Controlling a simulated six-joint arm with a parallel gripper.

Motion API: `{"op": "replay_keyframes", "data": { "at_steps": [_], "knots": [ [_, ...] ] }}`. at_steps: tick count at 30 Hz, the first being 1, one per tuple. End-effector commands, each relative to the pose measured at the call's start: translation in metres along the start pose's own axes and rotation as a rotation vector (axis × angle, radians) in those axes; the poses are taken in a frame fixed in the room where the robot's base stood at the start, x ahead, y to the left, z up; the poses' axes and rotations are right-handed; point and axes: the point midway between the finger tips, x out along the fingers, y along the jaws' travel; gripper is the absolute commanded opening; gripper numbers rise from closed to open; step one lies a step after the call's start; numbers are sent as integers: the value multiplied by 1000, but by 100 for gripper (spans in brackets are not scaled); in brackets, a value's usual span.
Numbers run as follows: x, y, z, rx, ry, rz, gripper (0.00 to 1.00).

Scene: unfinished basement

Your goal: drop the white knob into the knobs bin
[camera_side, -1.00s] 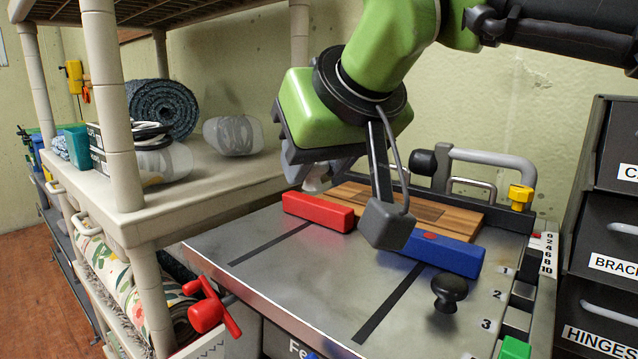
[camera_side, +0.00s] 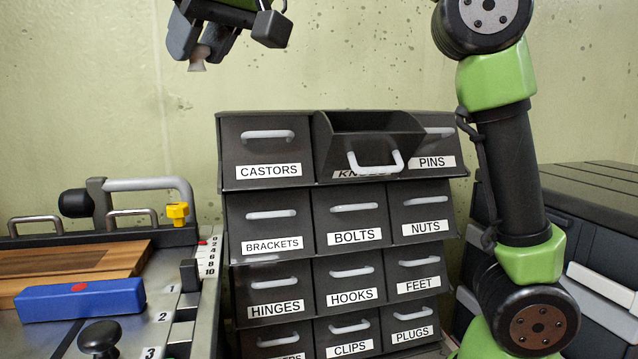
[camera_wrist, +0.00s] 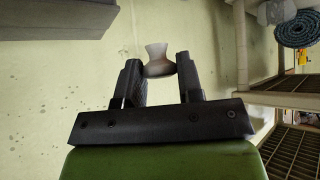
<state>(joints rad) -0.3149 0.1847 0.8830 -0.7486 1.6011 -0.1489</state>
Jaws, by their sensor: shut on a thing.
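My gripper (camera_side: 210,45) is at the top of the side view, shut on the white knob (camera_side: 198,61). The knob hangs below the fingers with its flared end down. In the wrist view the knob (camera_wrist: 158,60) sits between the two fingertips. The knobs bin (camera_side: 372,140) is the top middle drawer of a dark cabinet. It is pulled out, its mouth tilted open, and its label is partly hidden by its white handle. The gripper and knob are above the cabinet's height and to the left of the bin. The bin's inside floor is hidden.
The other labelled drawers, such as castors (camera_side: 268,150) and pins (camera_side: 436,150), are closed. A metal work surface with a blue block (camera_side: 80,299), a black knob (camera_side: 99,338) and a wooden board (camera_side: 80,258) is at left. Shelving (camera_wrist: 290,150) shows in the wrist view.

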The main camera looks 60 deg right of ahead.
Motion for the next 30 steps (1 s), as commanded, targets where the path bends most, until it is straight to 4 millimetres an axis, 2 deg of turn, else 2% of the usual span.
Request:
{"op": "replay_keyframes", "data": {
  "at_steps": [1, 3, 6, 10, 15, 20, 30],
  "knots": [
    [-19, 26, 4, 39, 7, 33, 8],
    [-43, 56, 15, 83, 7, 75, 8],
    [-75, 88, 35, 139, 6, 127, 8],
    [-107, 112, 62, 197, 6, 180, 8],
    [-130, 125, 85, 238, 6, 218, 8],
    [-130, 128, 96, 247, 2, 230, 8],
    [-97, 127, 129, 248, 2, 227, 8]
  ]
}}
